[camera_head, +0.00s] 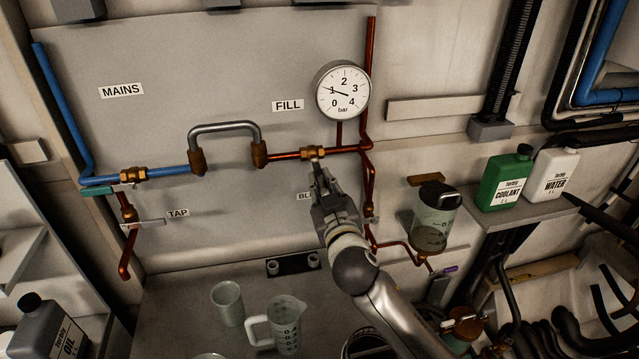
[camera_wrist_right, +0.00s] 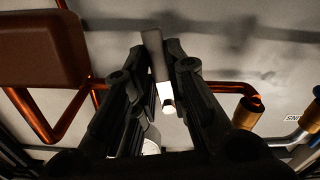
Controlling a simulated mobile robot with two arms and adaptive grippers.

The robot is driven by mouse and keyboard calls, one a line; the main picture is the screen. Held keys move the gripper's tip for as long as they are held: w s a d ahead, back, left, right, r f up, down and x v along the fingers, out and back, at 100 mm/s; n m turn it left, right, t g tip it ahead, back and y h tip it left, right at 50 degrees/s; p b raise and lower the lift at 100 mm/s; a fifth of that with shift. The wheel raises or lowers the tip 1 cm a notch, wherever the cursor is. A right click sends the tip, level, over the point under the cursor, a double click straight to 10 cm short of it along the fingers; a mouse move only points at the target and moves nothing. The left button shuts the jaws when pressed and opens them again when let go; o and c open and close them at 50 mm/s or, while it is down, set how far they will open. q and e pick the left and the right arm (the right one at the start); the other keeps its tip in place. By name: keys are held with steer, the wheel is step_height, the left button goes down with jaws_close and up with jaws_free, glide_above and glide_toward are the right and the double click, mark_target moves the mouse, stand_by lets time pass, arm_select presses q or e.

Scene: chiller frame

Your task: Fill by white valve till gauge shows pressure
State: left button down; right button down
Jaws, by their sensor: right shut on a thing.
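The fill valve (camera_head: 311,153) is a brass body on the copper pipe, to the right of the grey hose loop and below the FILL label. My right gripper (camera_head: 318,180) is at this valve from below, shut on its white lever. In the right wrist view the pale lever (camera_wrist_right: 165,92) shows between the two dark fingers of the gripper (camera_wrist_right: 158,50). Most of the lever is hidden by the gripper in the head view. The round pressure gauge (camera_head: 343,90) reads 0 to 4 bar, and its needle points close to 1. My left gripper is not in view.
The grey hose loop (camera_head: 224,129) joins the blue mains pipe to the copper pipe. A teal-handled valve (camera_head: 133,175) and a tap sit at left. A clear jug (camera_head: 286,325) and cup (camera_head: 228,303) stand below. Coolant (camera_head: 505,180) and water (camera_head: 551,174) bottles stand at right.

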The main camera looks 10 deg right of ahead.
steer(key=shift+d+r+n+p, duration=0.15)
steer(key=shift+d+n+p, duration=0.2)
steer(key=shift+n, duration=0.4)
steer(key=shift+d+r+n+p, duration=0.1)
steer(key=shift+d+n+p, duration=0.15)
steer(key=shift+n, duration=0.5)
steer(key=c, duration=1.4)
jaws_free()
steer(key=s, duration=1.2)
stand_by(3.5)
